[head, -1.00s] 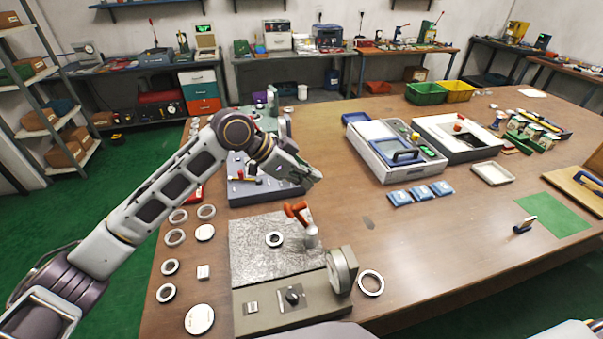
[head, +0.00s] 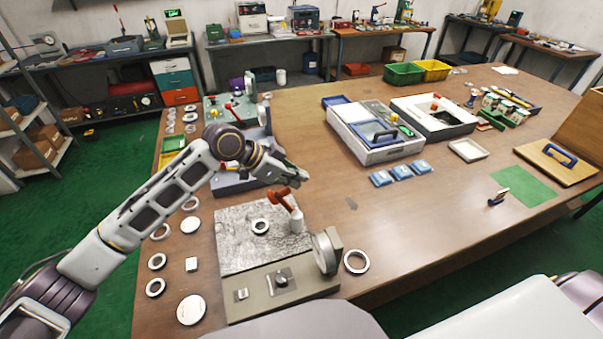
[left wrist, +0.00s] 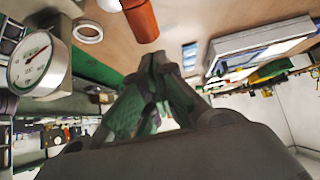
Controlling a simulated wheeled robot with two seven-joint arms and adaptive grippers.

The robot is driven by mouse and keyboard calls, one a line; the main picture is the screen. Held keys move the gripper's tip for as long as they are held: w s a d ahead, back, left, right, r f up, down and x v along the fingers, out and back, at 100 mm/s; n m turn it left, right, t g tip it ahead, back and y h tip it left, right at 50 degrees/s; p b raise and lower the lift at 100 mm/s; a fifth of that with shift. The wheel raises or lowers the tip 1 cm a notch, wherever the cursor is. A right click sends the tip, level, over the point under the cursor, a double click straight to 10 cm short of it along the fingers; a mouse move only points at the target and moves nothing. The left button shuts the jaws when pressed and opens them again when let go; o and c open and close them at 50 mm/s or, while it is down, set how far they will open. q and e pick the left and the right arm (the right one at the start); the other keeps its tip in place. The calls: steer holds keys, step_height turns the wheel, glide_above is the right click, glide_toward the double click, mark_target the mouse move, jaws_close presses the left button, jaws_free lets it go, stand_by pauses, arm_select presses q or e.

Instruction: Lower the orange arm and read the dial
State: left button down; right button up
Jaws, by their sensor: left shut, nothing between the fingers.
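The orange arm (head: 283,198) stands raised and tilted on its white post (head: 297,222) at the right of the grey metal plate (head: 235,255). In the left wrist view, its orange end (left wrist: 141,20) is at the top. A bearing ring (head: 253,228) lies flat on the plate. The round dial (head: 325,252) stands at the fixture's right side; its white face (left wrist: 36,62) shows a needle pointing to the upper right, with markings too small to read. My left gripper (head: 303,179) is shut and empty, just above and behind the orange arm. My right gripper is out of view.
Several rings and discs line the table's left edge, including a large disc (head: 191,310). A loose ring (head: 347,267) lies right of the dial. Blue packets (head: 402,172) and a white-sided case (head: 372,148) are farther right. Bare tabletop lies right of the fixture.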

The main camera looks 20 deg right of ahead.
arm_select(q)
steer(key=shift+a+f, duration=0.25)
steer(key=shift+a, duration=0.25)
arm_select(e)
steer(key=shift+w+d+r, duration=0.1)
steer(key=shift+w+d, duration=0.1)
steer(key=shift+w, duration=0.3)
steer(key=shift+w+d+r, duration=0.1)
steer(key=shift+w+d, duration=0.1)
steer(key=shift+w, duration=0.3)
arm_select(q)
steer(key=shift+a, duration=0.1)
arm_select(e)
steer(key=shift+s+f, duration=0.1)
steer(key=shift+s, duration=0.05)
